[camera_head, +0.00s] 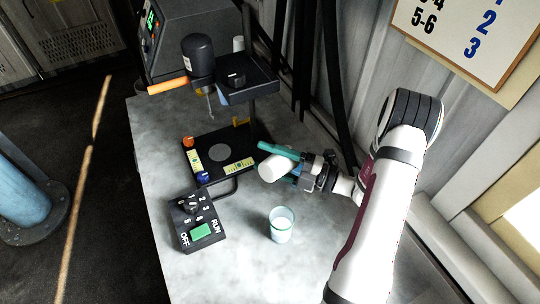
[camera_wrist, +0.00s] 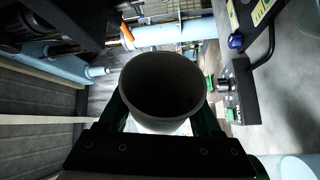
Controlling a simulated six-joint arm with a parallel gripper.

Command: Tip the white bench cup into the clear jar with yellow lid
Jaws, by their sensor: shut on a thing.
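My gripper (camera_head: 276,164) is shut on the white bench cup (camera_head: 279,169), with its teal fingers on either side. The cup is tipped well over toward its side above the bench. In the wrist view the cup (camera_wrist: 163,88) sits between the fingers, and I look into its dark mouth; I cannot make out any contents. A clear jar (camera_head: 281,226) with a bluish tint stands upright on the bench, below the cup in the head view and apart from it. I see no yellow lid on it. A pale round shape at the wrist view's lower right may be the jar.
The disperser stand (camera_head: 220,155) with its dark motor (camera_head: 198,57) and orange bar (camera_head: 168,86) stands behind left of the cup. A control box (camera_head: 197,218) with a green button sits left of the jar. The grey bench (camera_head: 225,280) is clear in front.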

